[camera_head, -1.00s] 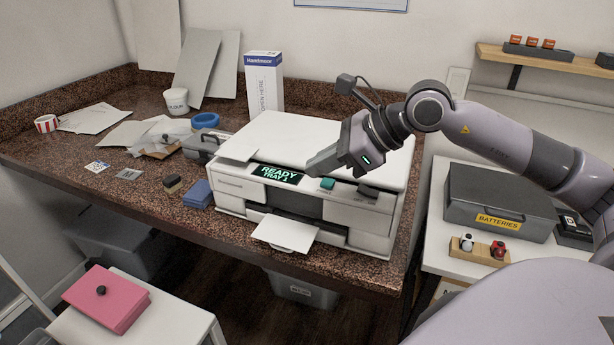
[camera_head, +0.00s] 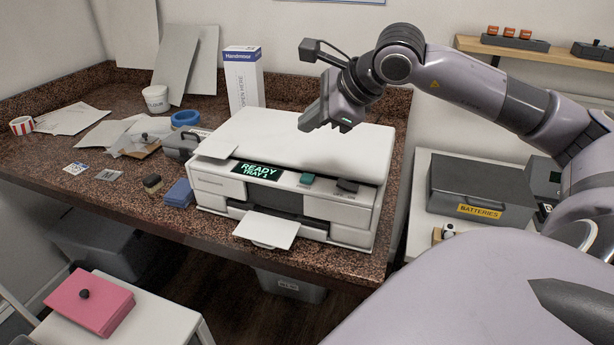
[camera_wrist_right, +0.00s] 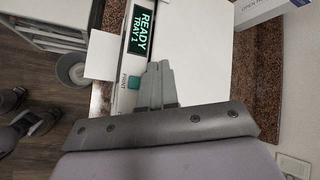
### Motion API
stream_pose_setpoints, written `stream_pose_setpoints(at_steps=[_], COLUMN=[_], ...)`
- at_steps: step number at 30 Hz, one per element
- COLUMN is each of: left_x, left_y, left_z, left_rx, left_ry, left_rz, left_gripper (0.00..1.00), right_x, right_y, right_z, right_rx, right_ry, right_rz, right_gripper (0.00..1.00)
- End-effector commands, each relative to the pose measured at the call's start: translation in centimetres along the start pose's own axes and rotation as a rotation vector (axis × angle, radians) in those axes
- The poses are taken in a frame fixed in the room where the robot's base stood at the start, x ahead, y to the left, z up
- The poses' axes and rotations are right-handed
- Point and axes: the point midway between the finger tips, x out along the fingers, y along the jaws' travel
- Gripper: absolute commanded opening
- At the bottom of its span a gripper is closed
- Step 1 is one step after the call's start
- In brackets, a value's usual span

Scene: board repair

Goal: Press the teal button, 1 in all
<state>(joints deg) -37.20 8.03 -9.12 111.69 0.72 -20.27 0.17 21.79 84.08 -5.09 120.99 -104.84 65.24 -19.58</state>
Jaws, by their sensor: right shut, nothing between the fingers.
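The teal button (camera_head: 307,179) is a small block on the front control strip of the white printer (camera_head: 310,135), right of the lit display reading "READY TRAY 1" (camera_head: 258,171). In the right wrist view the teal button (camera_wrist_right: 134,82) lies left of my fingers, by the printed word "PRINT". My right gripper (camera_head: 304,126) is shut and empty. It is above the printer's lid, behind the button in the head view and apart from it. In the right wrist view the right gripper (camera_wrist_right: 161,70) hides part of the strip and lid. My left gripper is not seen.
A dark grey block (camera_head: 347,186) sits right of the button on the same strip. White paper (camera_head: 265,231) sticks out of the printer's front. A tall white box (camera_head: 242,78) stands behind. A grey batteries case (camera_head: 480,190) is on the right table.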

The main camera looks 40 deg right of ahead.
Motion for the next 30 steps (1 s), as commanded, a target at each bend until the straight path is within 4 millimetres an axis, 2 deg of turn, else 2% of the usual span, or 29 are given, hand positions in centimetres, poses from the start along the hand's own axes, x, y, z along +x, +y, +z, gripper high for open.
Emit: stream_pose_setpoints(at_steps=[5,15,22,30], left_x=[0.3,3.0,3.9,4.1], left_y=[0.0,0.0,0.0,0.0], left_z=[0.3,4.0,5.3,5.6], left_rx=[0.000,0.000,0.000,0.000], left_ry=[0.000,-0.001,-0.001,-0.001], left_rz=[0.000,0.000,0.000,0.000], left_gripper=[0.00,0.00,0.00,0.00], right_x=[1.1,4.6,5.6,5.8], right_y=[0.9,3.4,4.1,4.2], right_z=[-0.9,-3.3,-4.0,-4.2], right_rx=[-0.003,-0.001,-0.001,-0.001], right_ry=[0.005,-0.002,-0.002,-0.001], right_rz=[0.003,0.000,0.000,0.000], right_gripper=[0.00,0.00,0.00,0.00])
